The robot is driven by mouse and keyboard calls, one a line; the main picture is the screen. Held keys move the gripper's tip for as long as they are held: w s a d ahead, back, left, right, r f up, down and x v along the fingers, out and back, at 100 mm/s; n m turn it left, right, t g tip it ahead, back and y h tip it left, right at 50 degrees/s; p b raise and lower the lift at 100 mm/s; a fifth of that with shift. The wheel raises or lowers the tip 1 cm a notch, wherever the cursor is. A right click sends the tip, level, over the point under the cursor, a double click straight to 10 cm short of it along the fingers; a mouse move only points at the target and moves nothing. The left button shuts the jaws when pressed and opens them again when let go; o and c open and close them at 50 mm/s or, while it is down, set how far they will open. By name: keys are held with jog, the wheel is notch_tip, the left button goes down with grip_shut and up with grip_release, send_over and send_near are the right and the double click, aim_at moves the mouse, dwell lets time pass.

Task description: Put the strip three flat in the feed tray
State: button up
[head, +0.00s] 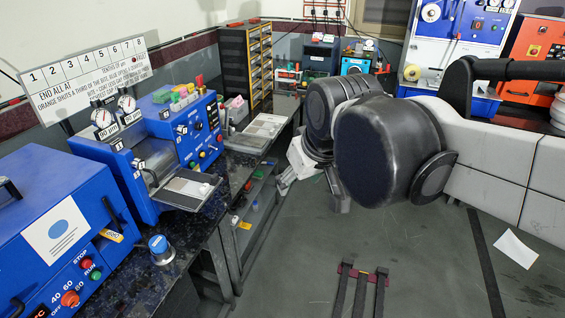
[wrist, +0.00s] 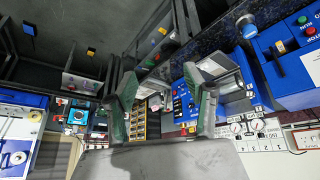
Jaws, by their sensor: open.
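The blue roller machine (head: 160,140) stands on the dark bench at the left, with dials on top. The tray also shows in the wrist view (wrist: 214,66). A pale flat board (head: 264,126) lies farther back on the bench. I cannot make out which thing is strip three. My gripper (wrist: 160,78) is open and empty, its two green-grey fingers wide apart. In the head view my arm hides most of it.
A blue box machine (head: 50,235) and a blue-topped knob or jar (head: 159,248) are on the near bench. A shelf rack (head: 246,62) stands at the back. The floor (head: 320,240) before the bench is mostly clear. A paper sheet (head: 516,248) lies at right.

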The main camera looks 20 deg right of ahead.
jog(key=s+d+f+m+t, duration=0.1)
jog(key=s+d+f+m, duration=0.1)
jog(key=s+f, duration=0.2)
jog(key=s, duration=0.3)
jog(key=shift+s+f, duration=0.2)
jog(key=shift+f, duration=0.05)
jog(key=shift+d, duration=0.1)
notch_tip(320, 180, down, 4)
jog(key=b, duration=0.3)
jog(key=shift+r, duration=0.25)
dwell(1.2)
